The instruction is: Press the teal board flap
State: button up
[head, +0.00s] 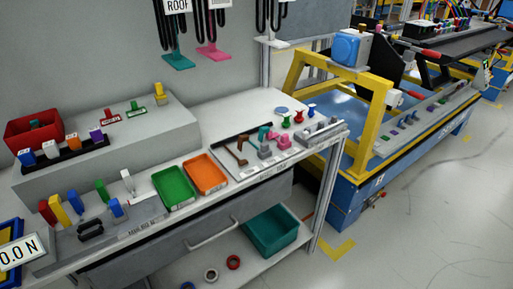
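A small teal piece (264,134) stands on a grey board (247,172) on the right half of the workbench. It is between brown pieces (236,150) on its left and pink pieces (284,139) on its right, with a grey piece (263,151) close in front. It is small, and I cannot tell how far it is tilted. Another teal flat piece (178,62) hangs from black cables at the wall, left of a hanging pink piece (212,52). My gripper is not in view.
The workbench holds a green tray (173,187), an orange tray (204,174), a red bin (34,134) on a raised grey step, and several coloured blocks at left. Red and green knobs stand behind the board. A teal bin (270,236) sits on the lower shelf. Floor at right is open.

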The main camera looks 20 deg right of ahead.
aim_at(262, 130)
jog(key=l+u, duration=0.45)
jog(key=k+l+u, duration=0.1)
jog(key=l+u, duration=0.3)
jog(key=k+l+u, duration=0.1)
jog(key=l, duration=0.2)
jog(key=k+l, duration=0.1)
jog(key=l, duration=0.25)
jog(key=k+l+u, duration=0.15)
jog(key=l, duration=0.15)
jog(key=k+l, duration=0.1)
jog(key=l, duration=0.25)
jog(key=k+l, duration=0.15)
jog(key=l, duration=0.2)
jog(key=k+l, duration=0.1)
jog(key=l, duration=0.25)
jog(key=k+l, duration=0.15)
jog(key=l, duration=0.2)
jog(key=k+l, duration=0.1)
jog(key=l, duration=0.25)
jog(key=i+l+z, duration=0.15)
jog(key=i+l, duration=0.4)
jog(key=l, duration=0.15)
jog(key=i+l+z, duration=0.15)
jog(key=i+l, duration=0.4)
jog(key=l, duration=0.1)
